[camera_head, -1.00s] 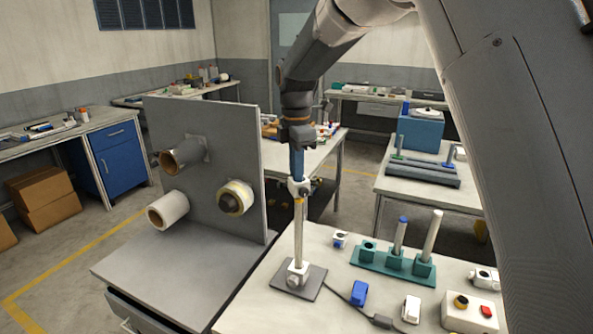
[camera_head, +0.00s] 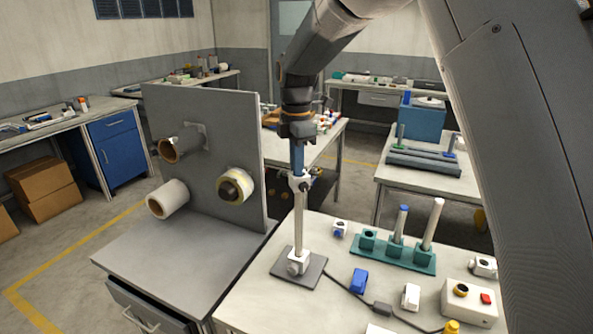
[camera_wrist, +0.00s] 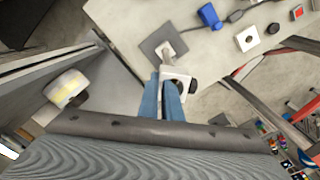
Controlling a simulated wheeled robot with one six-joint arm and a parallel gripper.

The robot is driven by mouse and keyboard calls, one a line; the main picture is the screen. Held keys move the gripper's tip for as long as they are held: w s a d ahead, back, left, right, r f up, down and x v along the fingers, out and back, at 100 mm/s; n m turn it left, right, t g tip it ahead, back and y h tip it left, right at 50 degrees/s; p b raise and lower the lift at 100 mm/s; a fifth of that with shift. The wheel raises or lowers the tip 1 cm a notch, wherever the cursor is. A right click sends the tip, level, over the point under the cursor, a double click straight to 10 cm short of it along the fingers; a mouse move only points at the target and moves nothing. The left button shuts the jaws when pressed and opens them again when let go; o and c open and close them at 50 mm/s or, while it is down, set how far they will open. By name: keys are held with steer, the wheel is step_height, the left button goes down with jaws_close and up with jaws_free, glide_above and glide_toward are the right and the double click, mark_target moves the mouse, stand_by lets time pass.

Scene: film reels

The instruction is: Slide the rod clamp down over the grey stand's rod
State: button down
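The grey stand has a flat square base (camera_head: 313,272) and an upright pale rod (camera_head: 301,225) at the front left of the near table. The base also shows in the wrist view (camera_wrist: 151,47). My gripper (camera_head: 299,173) points down above the rod, its blue fingers shut on the white rod clamp (camera_head: 300,184). The clamp and its dark knob show at the fingertips in the wrist view (camera_wrist: 178,78). The clamp is at the rod's top end, in line with it. The rod's tip is hidden, so I cannot tell how far it is inside the clamp.
A teal block (camera_head: 398,257) with upright posts stands right of the rod. A blue clamp (camera_head: 359,281), white pieces and a control box (camera_head: 468,302) lie nearer the front right. A grey panel (camera_head: 215,150) with rolls rises at left.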

steer(key=shift+s+f, duration=0.15)
steer(key=shift+f, duration=0.35)
steer(key=c, duration=1.9)
jaws_free()
steer(key=shift+f, duration=0.1)
steer(key=shift+d, duration=0.1)
step_height(320, 180, up, 9)
steer(key=b, duration=0.3)
steer(key=s+d+f+m+t+b, duration=0.1)
steer(key=s+d+f+m+b, duration=0.3)
steer(key=s+d+f+m, duration=1.9)
steer(key=shift+d, duration=0.95)
